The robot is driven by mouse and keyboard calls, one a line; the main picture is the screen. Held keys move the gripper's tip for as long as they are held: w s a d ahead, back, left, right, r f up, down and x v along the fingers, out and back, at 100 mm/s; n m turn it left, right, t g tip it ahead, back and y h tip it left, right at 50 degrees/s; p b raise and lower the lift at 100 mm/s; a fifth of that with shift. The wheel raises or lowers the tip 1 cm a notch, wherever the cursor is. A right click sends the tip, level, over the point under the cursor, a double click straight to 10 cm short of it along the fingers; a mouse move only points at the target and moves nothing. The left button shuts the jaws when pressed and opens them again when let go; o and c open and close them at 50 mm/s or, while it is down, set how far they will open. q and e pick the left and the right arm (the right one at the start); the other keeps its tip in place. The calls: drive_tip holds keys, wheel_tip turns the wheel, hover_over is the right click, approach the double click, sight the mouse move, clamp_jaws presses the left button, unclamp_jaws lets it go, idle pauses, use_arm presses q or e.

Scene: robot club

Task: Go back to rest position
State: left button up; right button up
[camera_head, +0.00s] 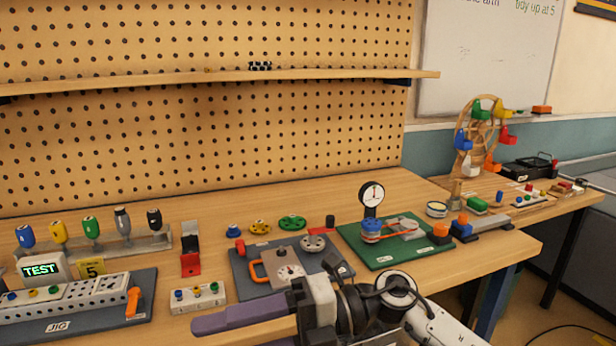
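My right gripper (205,325) is low in the middle of the head view, its arm coming in from the lower right. Its purple fingers point left, over or just in front of the table's front edge. The fingers overlap from this side, so I cannot tell whether they are open or shut. I see nothing held between them. My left gripper is not in view.
On the wooden table (190,210) are a grey jig board (142,311), a small block with buttons (198,298), a grey board with an orange handle (240,278), and a green board with a dial gauge (350,235). A shelf (215,77) crosses the pegboard behind.

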drive_tip(key=w+d+f+m+t+h, duration=0.3)
drive_tip(key=d+f+m+t, duration=0.35)
drive_tip(key=m+t, duration=0.6)
drive_tip(key=w+d+f+m+t+h, duration=0.3)
drive_tip(key=d+f+m+t, duration=0.5)
drive_tip(key=m, duration=0.8)
drive_tip(key=s+d+f+m+g+h, duration=0.1)
drive_tip(key=s+d+f+m+h, duration=0.25)
drive_tip(key=f, duration=0.35)
drive_tip(key=s+d+f+m+g+h, duration=0.2)
drive_tip(key=s+d+f+m, duration=0.15)
drive_tip(key=f, duration=0.25)
drive_tip(key=s+d+f+m+g+h, duration=0.2)
drive_tip(key=s+d+f+g, duration=0.2)
drive_tip(key=s+f, duration=0.6)
drive_tip(key=shift+s+d+m, duration=0.35)
drive_tip(key=shift+s+d, duration=0.25)
drive_tip(key=shift+s, duration=0.65)
drive_tip(key=shift+f+g, duration=0.1)
drive_tip(key=shift+g, duration=0.15)
